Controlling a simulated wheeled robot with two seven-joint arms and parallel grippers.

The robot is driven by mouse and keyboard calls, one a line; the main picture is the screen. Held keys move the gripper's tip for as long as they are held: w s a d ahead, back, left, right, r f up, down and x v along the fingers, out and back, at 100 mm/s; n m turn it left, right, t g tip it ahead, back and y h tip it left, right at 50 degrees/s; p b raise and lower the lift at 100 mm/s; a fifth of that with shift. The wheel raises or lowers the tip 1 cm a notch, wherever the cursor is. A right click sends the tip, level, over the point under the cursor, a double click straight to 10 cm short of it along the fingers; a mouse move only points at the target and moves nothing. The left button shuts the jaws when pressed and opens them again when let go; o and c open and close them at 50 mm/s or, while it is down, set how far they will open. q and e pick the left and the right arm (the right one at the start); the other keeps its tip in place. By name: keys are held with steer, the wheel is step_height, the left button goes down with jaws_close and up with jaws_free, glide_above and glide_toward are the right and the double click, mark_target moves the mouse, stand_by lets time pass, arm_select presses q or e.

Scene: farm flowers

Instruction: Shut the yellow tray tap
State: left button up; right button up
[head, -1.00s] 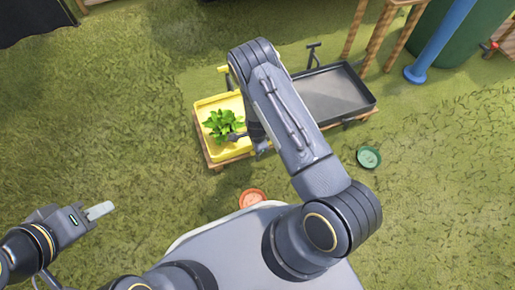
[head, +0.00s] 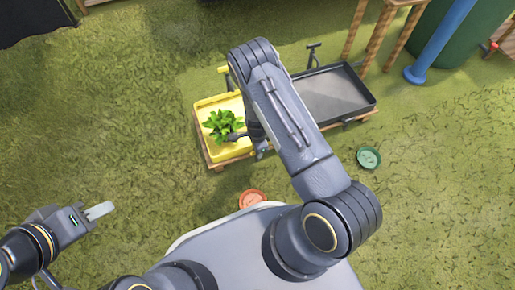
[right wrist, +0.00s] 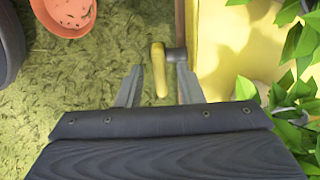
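The yellow tray (head: 208,106) stands left of centre in the head view with a leafy green plant (head: 222,124) in it. In the right wrist view the tray's yellow wall (right wrist: 222,50) is at the right. The yellow tap handle (right wrist: 159,72) joins a grey stem at that wall and points toward my right gripper. My right gripper (right wrist: 158,85) is open, with one finger on each side of the handle's end; I cannot tell if either touches it. In the head view my right arm hides the tap. My left gripper (head: 99,210) is empty at the left, away from the tray.
A dark grey tray (head: 335,95) stands right of the yellow one on a wooden base. An orange pot (head: 252,198) and a green pot (head: 368,157) are on the grass. A blue pipe (head: 440,40) and wooden legs are at the back right. The grass at left is clear.

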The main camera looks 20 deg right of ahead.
step_height(320, 180, up, 7)
steer(key=p, duration=0.3)
steer(key=shift+f, duration=0.1)
steer(key=shift+r, duration=0.4)
steer(key=shift+w+r, duration=0.1)
steer(key=shift+r, duration=0.05)
steer(key=s+a+r+n+t+y, duration=0.1)
steer(key=s+r+n+y, duration=0.15)
steer(key=r, duration=1.15)
steer(key=s+a+r+n+t+y, duration=0.15)
steer(key=r+n, duration=0.25)
steer(key=r, duration=1)
steer(key=s+d+r+n+t, duration=0.1)
steer(key=s+r+n+t, duration=0.1)
steer(key=s+r+n, duration=0.55)
steer(key=s+r+n+t, duration=0.1)
steer(key=s+r+n, duration=0.3)
steer(key=s, duration=0.6)
step_height(320, 180, up, 35)
steer(key=p, duration=3.4)
steer(key=shift+s+d+m+p, duration=0.15)
steer(key=shift+s+m+p, duration=0.2)
steer(key=shift+s+m, duration=0.05)
